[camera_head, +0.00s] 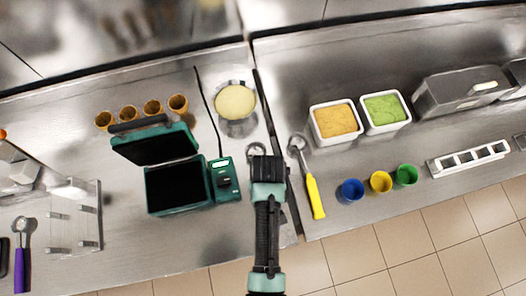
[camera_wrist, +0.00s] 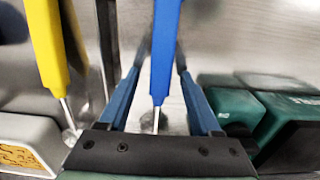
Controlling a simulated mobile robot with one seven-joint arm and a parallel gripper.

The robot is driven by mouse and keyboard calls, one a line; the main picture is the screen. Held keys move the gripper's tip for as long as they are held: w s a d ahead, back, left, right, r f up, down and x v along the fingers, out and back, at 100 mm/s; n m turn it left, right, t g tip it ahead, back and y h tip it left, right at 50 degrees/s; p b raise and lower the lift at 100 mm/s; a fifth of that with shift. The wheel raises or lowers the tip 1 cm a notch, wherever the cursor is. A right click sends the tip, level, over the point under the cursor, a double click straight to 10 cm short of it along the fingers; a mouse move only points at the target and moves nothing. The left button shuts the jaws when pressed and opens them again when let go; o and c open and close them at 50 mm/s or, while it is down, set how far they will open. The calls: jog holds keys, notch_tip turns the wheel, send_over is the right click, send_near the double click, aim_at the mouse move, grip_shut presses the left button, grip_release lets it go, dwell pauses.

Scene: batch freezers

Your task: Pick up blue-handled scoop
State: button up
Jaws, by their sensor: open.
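The blue-handled scoop (camera_wrist: 164,52) shows in the wrist view, its blue handle running down from the top edge to a thin metal neck. My gripper (camera_wrist: 161,62) is open, with one finger on each side of the handle in this view. Gaps show between handle and fingers; I cannot tell their height difference. In the head view my gripper (camera_head: 267,172) is over the counter and hides the blue handle. A round metal scoop head (camera_head: 257,149) shows just beyond it.
A yellow-handled scoop (camera_head: 314,195) lies close to the right, past a dark counter seam. A green waffle maker (camera_head: 178,185) stands to the left. A metal container of cream-coloured mix (camera_head: 236,103) stands beyond.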

grip_shut()
jog(key=shift+r, duration=0.1)
dwell(0.3)
